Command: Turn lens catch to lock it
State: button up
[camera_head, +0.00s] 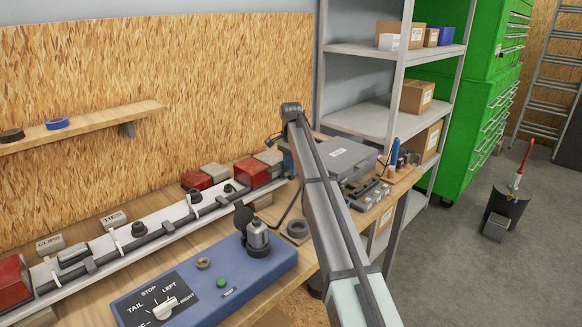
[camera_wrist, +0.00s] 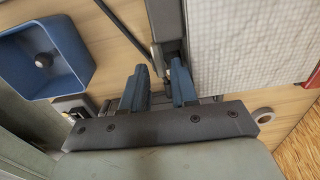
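I cannot single out the lens catch for certain in either view. My gripper (camera_wrist: 158,82) shows in the wrist view with its two blue fingers apart and a gap between them. A dark grey bar (camera_wrist: 165,28) with a small dark part lies just beyond the fingertips. I cannot tell whether they touch.
A blue control box (camera_head: 205,282) with a dial stands at the bench front. A grey case (camera_head: 345,158) and small metal parts lie right of my arm. A blue open tray (camera_wrist: 45,55) and a pale textured panel (camera_wrist: 248,42) flank the fingers in the wrist view.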

jog(key=shift+o, duration=0.3)
jog(key=shift+w+a+r, duration=0.1)
jog(key=shift+r, duration=0.7)
notch_tip(320, 180, up, 6)
jog(key=shift+r, duration=0.25)
jog(key=shift+d, duration=0.2)
